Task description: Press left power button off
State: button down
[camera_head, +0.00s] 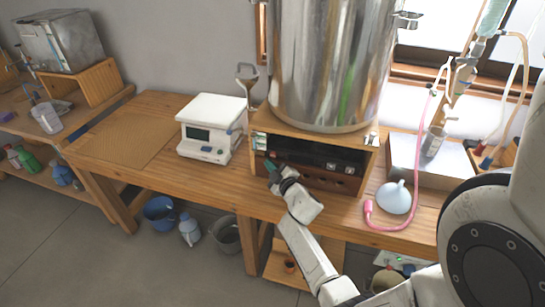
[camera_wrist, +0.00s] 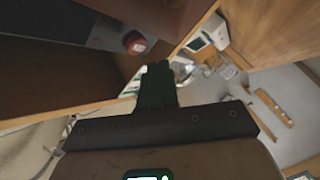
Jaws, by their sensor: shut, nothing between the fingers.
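The steam distiller is a large steel pot (camera_head: 325,60) on a wooden stand. A dark control panel (camera_head: 318,158) sits in the stand's front, with small switches (camera_head: 331,165) toward its right half. My gripper (camera_head: 271,167) is at the panel's left end, its dark fingers shut and empty. In the wrist view my shut fingers (camera_wrist: 157,72) point forward, and a round red button (camera_wrist: 135,43) with a pale mark lies just ahead and left of their tips. I cannot tell whether they touch it. My gripper covers part of the panel's left end in the head view.
A white instrument (camera_head: 211,128) with a display stands left of the stand. A pale funnel (camera_head: 394,197) and pink hose (camera_head: 368,215) lie to the right. Bare bench (camera_head: 125,135) stretches far left. Buckets (camera_head: 160,212) and bottles stand below the bench.

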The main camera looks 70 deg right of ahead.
jog(key=shift+s+a+b, duration=0.2)
jog(key=shift+a+b, duration=0.45)
jog(key=shift+a, duration=1.65)
